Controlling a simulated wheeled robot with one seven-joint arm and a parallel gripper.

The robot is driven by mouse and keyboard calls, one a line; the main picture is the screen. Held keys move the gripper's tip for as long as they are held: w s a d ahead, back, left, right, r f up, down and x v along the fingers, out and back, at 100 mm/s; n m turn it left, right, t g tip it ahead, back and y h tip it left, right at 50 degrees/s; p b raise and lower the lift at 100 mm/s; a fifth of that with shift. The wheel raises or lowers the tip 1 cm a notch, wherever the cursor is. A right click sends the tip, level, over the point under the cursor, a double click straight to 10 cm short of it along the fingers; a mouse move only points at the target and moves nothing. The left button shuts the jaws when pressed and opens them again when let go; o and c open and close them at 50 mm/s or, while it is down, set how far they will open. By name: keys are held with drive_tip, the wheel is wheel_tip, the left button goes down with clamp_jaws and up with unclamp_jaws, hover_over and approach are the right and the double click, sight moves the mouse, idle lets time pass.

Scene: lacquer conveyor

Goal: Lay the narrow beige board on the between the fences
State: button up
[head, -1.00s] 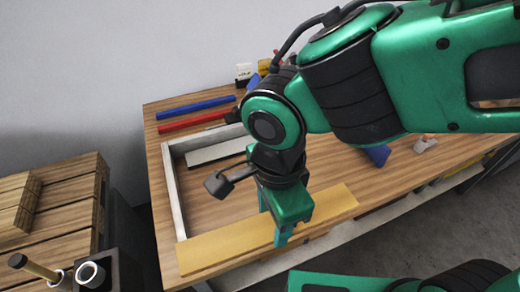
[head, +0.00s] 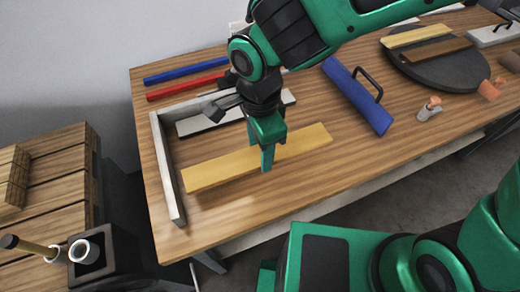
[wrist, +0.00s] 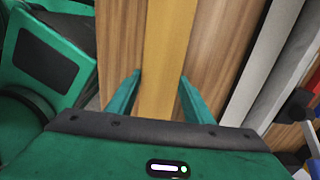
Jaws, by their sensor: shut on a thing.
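The narrow beige board (head: 215,169) lies crosswise in my gripper (head: 267,162), its left end close to the left pale fence (head: 167,165). In the wrist view, my gripper (wrist: 157,92) has a finger on each long side of the board (wrist: 165,50) and is shut on it. The board is over the table's front part, roughly level; whether it touches the wood I cannot tell. The back pale fence (head: 185,107) joins the left one at a corner. A whitish board (head: 215,118) lies just in front of the back fence, partly hidden by my arm.
Blue (head: 187,69) and red (head: 187,87) bars lie behind the fences. A blue board with a black handle (head: 358,95) lies to the right. A dark round plate (head: 450,75) bears a pale and a brown board. Bare wood shows between the held board and the whitish one.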

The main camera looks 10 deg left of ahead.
sight(259, 155)
drive_tip(key=shift+w+a+f, duration=0.2)
drive_tip(key=shift+w+f, duration=0.15)
drive_tip(key=shift+w, duration=0.15)
drive_tip(key=shift+w+a+f, duration=0.15)
drive_tip(key=shift+w+f, duration=0.15)
drive_tip(key=shift+w, duration=0.15)
drive_tip(key=shift+f, duration=1.95)
drive_tip(key=shift+f, duration=0.1)
drive_tip(key=o, duration=1.2)
wheel_tip(259, 155, up, 12)
drive_tip(key=shift+r, duration=0.1)
